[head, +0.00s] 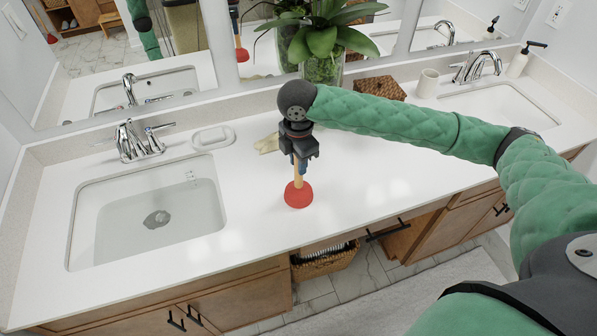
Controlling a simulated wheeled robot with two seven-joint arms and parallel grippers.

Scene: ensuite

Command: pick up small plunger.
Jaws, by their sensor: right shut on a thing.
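The small plunger has a red rubber cup (298,195) and a light wooden handle (299,173). It is upright over the white counter between the two sinks. My right gripper (300,160) points down from above and is shut on the handle, hiding its upper part. I cannot tell whether the cup touches the counter or is just above it. My left gripper is not in view.
A left sink (150,215) and a right sink (500,105) flank the counter (360,200). Behind are a soap dish (213,137), a plant (325,40), a woven box (380,87), a cup (427,83) and a soap bottle (518,63). The front counter is clear.

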